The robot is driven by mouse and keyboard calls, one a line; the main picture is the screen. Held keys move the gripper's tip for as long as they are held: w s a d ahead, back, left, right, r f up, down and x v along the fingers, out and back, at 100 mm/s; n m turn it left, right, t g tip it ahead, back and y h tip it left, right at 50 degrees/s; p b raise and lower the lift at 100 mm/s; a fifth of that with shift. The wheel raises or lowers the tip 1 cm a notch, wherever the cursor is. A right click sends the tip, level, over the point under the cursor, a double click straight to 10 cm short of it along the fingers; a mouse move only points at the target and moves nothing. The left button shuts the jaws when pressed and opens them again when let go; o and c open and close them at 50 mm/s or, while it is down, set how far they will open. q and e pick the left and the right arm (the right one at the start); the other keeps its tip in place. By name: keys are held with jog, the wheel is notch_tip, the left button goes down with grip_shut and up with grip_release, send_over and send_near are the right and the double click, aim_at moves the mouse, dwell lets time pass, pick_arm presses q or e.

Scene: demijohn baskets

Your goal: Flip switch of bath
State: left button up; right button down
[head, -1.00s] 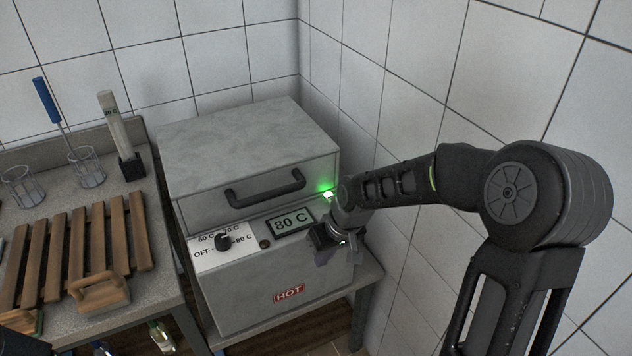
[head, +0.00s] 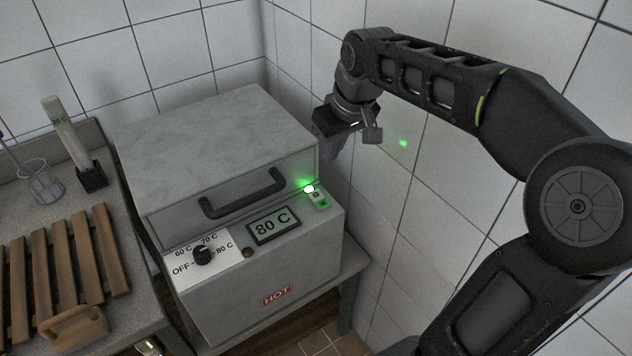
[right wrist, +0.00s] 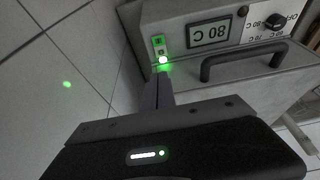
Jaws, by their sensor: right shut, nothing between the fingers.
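The bath (head: 215,130) is a grey metal box with a closed lid and a black handle (head: 243,194). Its switch (head: 323,203) is a small rocker with a green part at the right end of the front panel. A green lamp (head: 309,188) glows just behind it. Both the switch (right wrist: 158,44) and the lamp (right wrist: 163,60) also show in the right wrist view. My right gripper (head: 332,152) is shut and empty, above and behind the switch near the right wall, apart from the bath's panel. Its fingers (right wrist: 157,93) point towards the lamp in the wrist view. My left gripper is out of view.
The panel also has a dial (head: 203,254), a display (head: 272,226) reading 80 C and a red HOT label (head: 277,295). Tiled walls close in behind and right.

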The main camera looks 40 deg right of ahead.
aim_at(317, 194)
jog(key=x, duration=0.4)
jog(key=p+x, duration=0.1)
jog(key=x, duration=0.4)
jog(key=p+x, duration=0.1)
jog(key=x, duration=0.4)
jog(key=shift+s+f, duration=0.2)
jog(key=shift+s, duration=0.2)
jog(key=shift+w+f+b, duration=0.1)
jog(key=shift+f+b, duration=0.2)
jog(key=shift+b, duration=0.15)
jog(key=shift+r, duration=0.1)
